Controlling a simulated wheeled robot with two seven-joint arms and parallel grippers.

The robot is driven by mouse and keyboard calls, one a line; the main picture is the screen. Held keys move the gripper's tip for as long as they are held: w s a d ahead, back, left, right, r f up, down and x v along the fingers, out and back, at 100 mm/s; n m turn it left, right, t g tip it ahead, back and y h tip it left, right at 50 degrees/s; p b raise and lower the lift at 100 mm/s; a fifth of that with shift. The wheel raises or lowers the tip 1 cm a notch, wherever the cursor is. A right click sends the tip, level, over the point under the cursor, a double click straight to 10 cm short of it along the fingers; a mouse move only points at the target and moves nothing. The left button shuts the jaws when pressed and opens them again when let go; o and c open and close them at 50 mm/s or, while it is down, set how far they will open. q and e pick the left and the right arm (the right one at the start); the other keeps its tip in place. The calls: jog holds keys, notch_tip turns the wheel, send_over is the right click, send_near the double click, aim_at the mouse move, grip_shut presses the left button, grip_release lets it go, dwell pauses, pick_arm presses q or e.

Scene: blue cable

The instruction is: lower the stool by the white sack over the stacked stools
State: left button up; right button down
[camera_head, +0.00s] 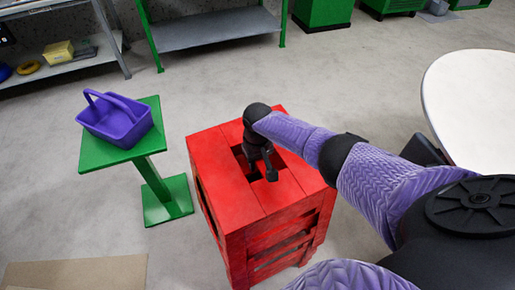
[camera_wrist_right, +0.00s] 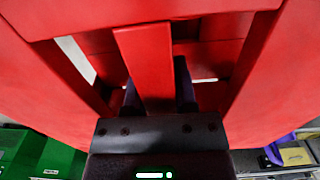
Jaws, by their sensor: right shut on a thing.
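The red stools (camera_head: 285,230) stand in front of me as a slatted stack; how many there are is hard to tell. The top stool's seat (camera_head: 217,155) has openings either side of a middle bar. My right gripper (camera_head: 262,172) reaches down into the seat from above. In the right wrist view it is shut on the middle red bar (camera_wrist_right: 147,65), with the dark fingers (camera_wrist_right: 157,98) on either side. Whether the top stool rests on those below is not clear. No white sack shows in either view. My left gripper is out of view.
A green stand (camera_head: 150,165) holding a purple caddy (camera_head: 115,122) is left of the stools. A round white table (camera_head: 470,105) is at the right. A shelf (camera_head: 65,68) and a green-framed bench (camera_head: 215,30) stand at the back. A tan mat (camera_head: 75,272) lies front left.

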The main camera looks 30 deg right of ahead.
notch_tip(320, 180, down, 3)
jog(key=shift+r+b, duration=0.1)
jog(key=shift+b, duration=1.05)
jog(key=shift+f+b, duration=0.55)
jog(key=shift+f, duration=0.3)
jog(key=shift+r, duration=0.1)
jog(key=c, duration=0.7)
grip_release()
jog(key=o, duration=0.4)
